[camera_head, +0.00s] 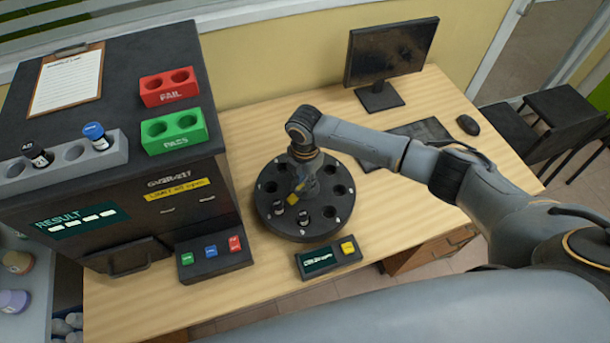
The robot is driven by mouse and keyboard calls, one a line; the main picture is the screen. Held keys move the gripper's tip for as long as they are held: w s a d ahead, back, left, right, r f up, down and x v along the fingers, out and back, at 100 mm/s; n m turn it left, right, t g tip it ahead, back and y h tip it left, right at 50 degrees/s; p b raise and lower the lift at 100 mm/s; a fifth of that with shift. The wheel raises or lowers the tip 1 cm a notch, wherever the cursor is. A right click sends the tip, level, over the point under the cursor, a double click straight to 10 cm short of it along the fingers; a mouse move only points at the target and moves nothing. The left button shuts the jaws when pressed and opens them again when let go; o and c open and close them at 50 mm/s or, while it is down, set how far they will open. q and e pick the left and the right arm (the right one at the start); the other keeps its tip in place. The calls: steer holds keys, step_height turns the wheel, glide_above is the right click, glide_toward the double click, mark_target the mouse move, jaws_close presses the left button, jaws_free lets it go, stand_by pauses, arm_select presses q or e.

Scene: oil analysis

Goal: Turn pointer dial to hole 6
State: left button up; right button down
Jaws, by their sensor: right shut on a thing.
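The round black dial (272,222) with a ring of holes stands on the wooden desk. My right gripper (302,192) reaches down over the middle of the dial and is shut on its central pointer, which the fingers and wrist mostly hide. A small yellow patch shows by the fingers. Small dark vials (303,216) stand at the front left of the dial, close to the gripper. Hole numbers are too small to read. My left gripper is not in view.
A small panel (328,258) with a yellow button lies in front of the dial. A black analyser (120,190) with red and green racks stands left. A monitor (390,52), keyboard and mouse (468,125) are at the back right. My right arm crosses the desk's right side.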

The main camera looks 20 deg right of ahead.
steer(key=shift+d+m, duration=0.1)
steer(key=shift+m, duration=0.4)
steer(key=c, duration=1.2)
jaws_free()
steer(key=shift+r, duration=0.1)
step_height(320, 180, up, 12)
